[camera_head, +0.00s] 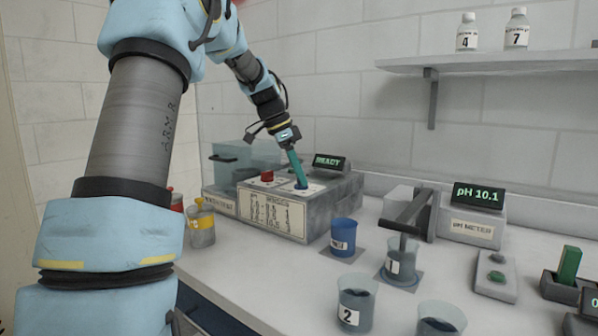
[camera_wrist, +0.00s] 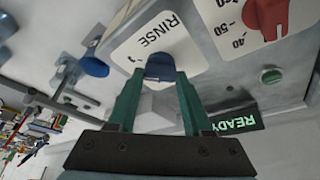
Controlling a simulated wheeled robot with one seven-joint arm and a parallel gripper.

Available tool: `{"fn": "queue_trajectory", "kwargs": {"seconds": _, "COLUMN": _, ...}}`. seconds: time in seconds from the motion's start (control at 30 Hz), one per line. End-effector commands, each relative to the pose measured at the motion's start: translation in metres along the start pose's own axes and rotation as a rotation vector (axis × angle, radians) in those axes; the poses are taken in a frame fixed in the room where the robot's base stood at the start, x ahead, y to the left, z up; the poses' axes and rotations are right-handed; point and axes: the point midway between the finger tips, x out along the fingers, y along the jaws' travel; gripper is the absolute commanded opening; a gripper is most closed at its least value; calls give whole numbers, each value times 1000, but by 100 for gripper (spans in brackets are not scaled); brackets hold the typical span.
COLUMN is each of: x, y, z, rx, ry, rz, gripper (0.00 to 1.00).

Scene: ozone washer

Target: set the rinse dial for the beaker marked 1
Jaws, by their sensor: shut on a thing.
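The ozone washer (camera_head: 330,205) is a grey box on the bench with a lit READY display (camera_head: 327,162). My gripper (camera_head: 300,184) reaches down to its top. In the wrist view my green fingers (camera_wrist: 158,85) are shut on the blue rinse dial (camera_wrist: 160,66), set on a white plate lettered RINSE (camera_wrist: 158,32). Most of the plate's scale is hidden, so I cannot read the dial's setting. A clear beaker (camera_head: 401,262), its label seemingly 1, stands on a grey pad under the pH meter's arm. The meter's display (camera_head: 478,195) reads pH 10.1.
A red dial (camera_wrist: 270,15) and green button (camera_wrist: 271,76) are near my fingers. A table card (camera_head: 272,215) is on the washer's front. A blue cup (camera_head: 343,236), beaker 2 (camera_head: 356,302) and another beaker (camera_head: 440,320) stand right. Bottles 4 (camera_head: 467,32) and 7 (camera_head: 516,30) are on the shelf.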

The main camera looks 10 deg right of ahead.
Motion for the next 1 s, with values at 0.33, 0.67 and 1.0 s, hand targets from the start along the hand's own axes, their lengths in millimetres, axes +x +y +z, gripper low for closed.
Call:
{"fn": "queue_trajectory", "kwargs": {"seconds": 0.33, "x": 0, "y": -1, "z": 0, "rx": 46, "ry": -1, "rz": 17, "gripper": 0}}
{"fn": "queue_trajectory", "kwargs": {"seconds": 0.67, "x": 0, "y": -1, "z": 0, "rx": 46, "ry": -1, "rz": 17, "gripper": 53}}
{"fn": "queue_trajectory", "kwargs": {"seconds": 1.0, "x": 0, "y": 0, "z": 0, "rx": 45, "ry": -1, "rz": 18, "gripper": 80}}
